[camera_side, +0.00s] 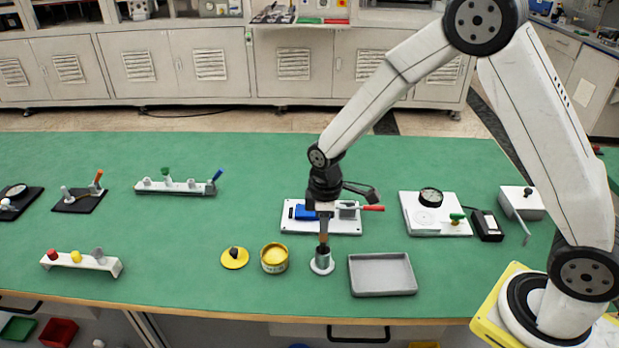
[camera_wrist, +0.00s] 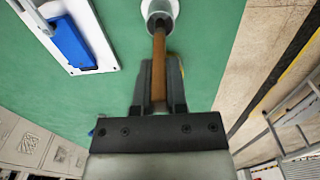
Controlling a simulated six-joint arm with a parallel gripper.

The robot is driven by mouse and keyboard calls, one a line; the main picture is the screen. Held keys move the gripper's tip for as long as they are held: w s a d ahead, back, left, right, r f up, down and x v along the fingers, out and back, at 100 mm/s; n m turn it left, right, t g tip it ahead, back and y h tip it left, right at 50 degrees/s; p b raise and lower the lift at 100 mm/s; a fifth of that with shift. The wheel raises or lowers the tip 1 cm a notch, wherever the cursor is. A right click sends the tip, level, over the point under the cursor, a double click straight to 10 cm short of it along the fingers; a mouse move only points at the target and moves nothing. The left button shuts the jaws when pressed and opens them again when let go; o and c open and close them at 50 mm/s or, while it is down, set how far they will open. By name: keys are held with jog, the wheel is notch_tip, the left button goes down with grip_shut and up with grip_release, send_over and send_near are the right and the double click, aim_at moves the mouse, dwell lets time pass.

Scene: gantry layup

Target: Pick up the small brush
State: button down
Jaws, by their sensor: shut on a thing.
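The small brush has a brown handle (camera_side: 324,239) that stands upright in a grey metal holder (camera_side: 322,263) near the front of the green table. In the wrist view the handle (camera_wrist: 158,70) runs between the two fingers and on into the round holder (camera_wrist: 157,10). My gripper (camera_side: 324,222) is above the holder, pointing down. It also shows in the wrist view (camera_wrist: 158,88), shut on the handle. The brush's lower end is hidden in the holder.
A yellow tin (camera_side: 274,267) and a yellow lid (camera_side: 235,261) stand left of the holder. An empty grey tray (camera_side: 382,275) lies close on its right. A white board (camera_side: 344,228) with a blue block (camera_side: 304,212) is just behind.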

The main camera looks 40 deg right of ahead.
jog(key=shift+r, duration=3.1)
jog(key=w+a, duration=0.8)
jog(key=shift+a+f, duration=0.15)
jog(key=shift+f, duration=0.15)
jog(key=shift+w+f, duration=0.1)
jog(key=shift+f, duration=0.1)
jog(key=shift+f, duration=2.8)
jog(key=shift+f, duration=0.55)
jog(key=shift+r, duration=0.1)
notch_tip(320, 180, up, 7)
